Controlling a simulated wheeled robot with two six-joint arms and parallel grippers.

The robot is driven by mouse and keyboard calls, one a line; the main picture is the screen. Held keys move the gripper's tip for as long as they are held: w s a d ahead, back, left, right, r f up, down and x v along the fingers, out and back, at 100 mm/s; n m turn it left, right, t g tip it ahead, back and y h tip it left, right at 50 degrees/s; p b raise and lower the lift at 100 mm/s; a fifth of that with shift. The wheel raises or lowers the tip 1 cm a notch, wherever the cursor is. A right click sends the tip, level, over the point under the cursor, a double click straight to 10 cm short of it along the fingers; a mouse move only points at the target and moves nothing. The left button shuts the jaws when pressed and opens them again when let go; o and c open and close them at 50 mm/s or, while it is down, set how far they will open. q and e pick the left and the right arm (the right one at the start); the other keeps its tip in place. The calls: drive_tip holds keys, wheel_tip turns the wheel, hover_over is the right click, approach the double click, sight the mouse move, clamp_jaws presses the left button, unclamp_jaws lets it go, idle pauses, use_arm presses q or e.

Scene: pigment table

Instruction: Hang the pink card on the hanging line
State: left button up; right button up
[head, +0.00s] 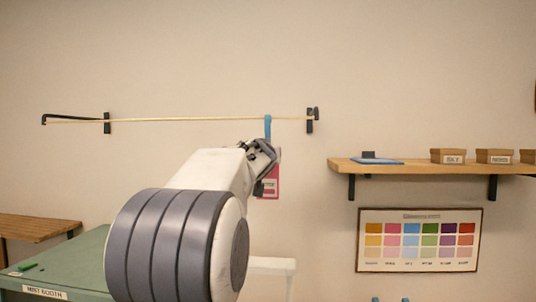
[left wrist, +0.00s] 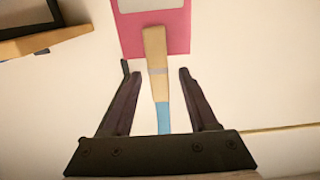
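The pink card (head: 273,187) hangs below a peg with a blue upper end (head: 268,126), which reaches the yellow hanging line (head: 190,119) near its right end. Whether the peg grips the line is hard to tell. In the left wrist view the wooden peg (left wrist: 155,60) overlaps the edge of the pink card (left wrist: 175,35). My left gripper (head: 265,158) is in front of the peg and partly hides the card. In the left wrist view its fingers (left wrist: 158,85) stand apart on both sides of the peg, with gaps. My right gripper is not in view.
Black brackets (head: 309,121) hold the line on the wall. A wooden shelf (head: 430,170) with small labelled boxes (head: 449,156) is at the right, above a colour chart (head: 419,240). A green table (head: 75,262) is at lower left, near a wooden bench (head: 35,229).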

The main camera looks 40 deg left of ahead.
use_arm(q)
drive_tip(key=b+v, duration=0.2)
drive_tip(key=v, duration=0.9)
drive_tip(key=w+d+f+m+g+h+b, duration=0.1)
drive_tip(key=w+d+f+m+h, duration=0.15)
drive_tip(key=d+f, duration=0.5)
drive_tip(key=w+d+f+m+g+h, duration=0.1)
drive_tip(key=d+f+g+h, duration=0.15)
drive_tip(key=d+f, duration=0.5)
drive_tip(key=s+d+f+m+g+h+b, duration=0.1)
drive_tip(key=s+d+f+h, duration=0.1)
drive_tip(key=d+f, duration=0.5)
drive_tip(key=s+d+f+m+g+h+b, duration=0.1)
drive_tip(key=s+d+f+m+g+h, duration=0.2)
drive_tip(key=f, duration=0.6)
drive_tip(key=s+d+f+m+g+b, duration=0.1)
drive_tip(key=s+d+f+m+g, duration=0.2)
drive_tip(key=s+d+f, duration=0.3)
drive_tip(key=s+d+f+m+g+b, duration=0.1)
drive_tip(key=s+d+f+m+g, duration=0.2)
drive_tip(key=s+f, duration=0.9)
drive_tip(key=s+d+g, duration=0.2)
drive_tip(key=s+d, duration=0.1)
drive_tip(key=s, duration=0.4)
drive_tip(key=shift+d+f, duration=0.25)
drive_tip(key=shift+f, duration=0.05)
